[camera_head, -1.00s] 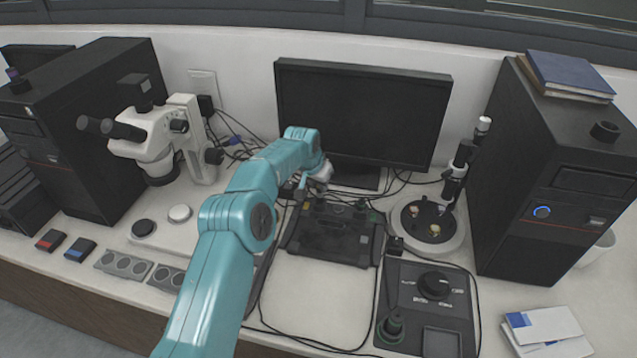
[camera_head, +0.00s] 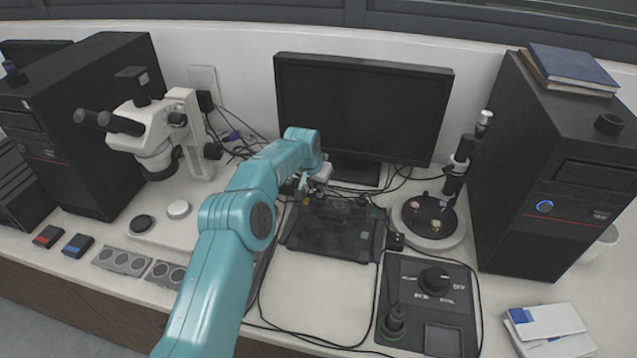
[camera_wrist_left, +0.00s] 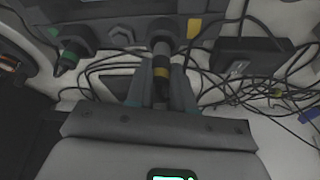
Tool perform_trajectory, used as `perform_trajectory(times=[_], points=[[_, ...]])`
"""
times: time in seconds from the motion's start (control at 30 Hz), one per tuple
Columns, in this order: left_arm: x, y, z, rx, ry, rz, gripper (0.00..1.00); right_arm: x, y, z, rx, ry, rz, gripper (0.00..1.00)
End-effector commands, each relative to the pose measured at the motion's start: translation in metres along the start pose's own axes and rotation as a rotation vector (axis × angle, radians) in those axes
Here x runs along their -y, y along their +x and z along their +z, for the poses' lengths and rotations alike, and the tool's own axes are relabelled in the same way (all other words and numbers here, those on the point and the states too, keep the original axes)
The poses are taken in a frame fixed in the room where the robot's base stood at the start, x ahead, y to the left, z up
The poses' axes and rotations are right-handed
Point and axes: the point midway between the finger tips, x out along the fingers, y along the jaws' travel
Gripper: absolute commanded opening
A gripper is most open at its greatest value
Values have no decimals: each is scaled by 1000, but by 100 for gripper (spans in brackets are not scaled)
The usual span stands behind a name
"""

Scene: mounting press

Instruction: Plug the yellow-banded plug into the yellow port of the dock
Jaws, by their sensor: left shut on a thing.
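The dock (camera_head: 333,236) is a dark, flat box on the desk in front of the monitor. Its port side shows at the top of the left wrist view, with a yellow mark (camera_wrist_left: 193,28) and a green mark (camera_wrist_left: 138,24). My left gripper (camera_wrist_left: 160,95) is shut on the yellow-banded plug (camera_wrist_left: 161,72). The plug points at the dock, its front end meeting or overlapping the port beside the yellow mark; I cannot tell whether it is seated. In the head view my left gripper (camera_head: 304,184) is at the dock's back left, and the plug is hidden. My right gripper is out of view.
A green-banded plug (camera_wrist_left: 68,58) sits at the dock's side. Loose black cables (camera_wrist_left: 240,90) lie around the gripper. The monitor (camera_head: 362,110) stands close behind; the microscope (camera_head: 155,130) is left and a control box (camera_head: 428,305) is front right.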

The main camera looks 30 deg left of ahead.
Motion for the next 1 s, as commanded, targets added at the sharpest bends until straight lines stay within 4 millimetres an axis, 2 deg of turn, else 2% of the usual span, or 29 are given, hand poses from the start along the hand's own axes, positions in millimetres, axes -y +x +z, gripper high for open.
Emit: perform_trajectory(times=[0.27, 1.0], points=[[0, 0, 0, 0, 0, 0, 0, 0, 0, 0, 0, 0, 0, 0], [0, 20, 9, 0, 0, 0, 0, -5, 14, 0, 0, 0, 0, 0]])
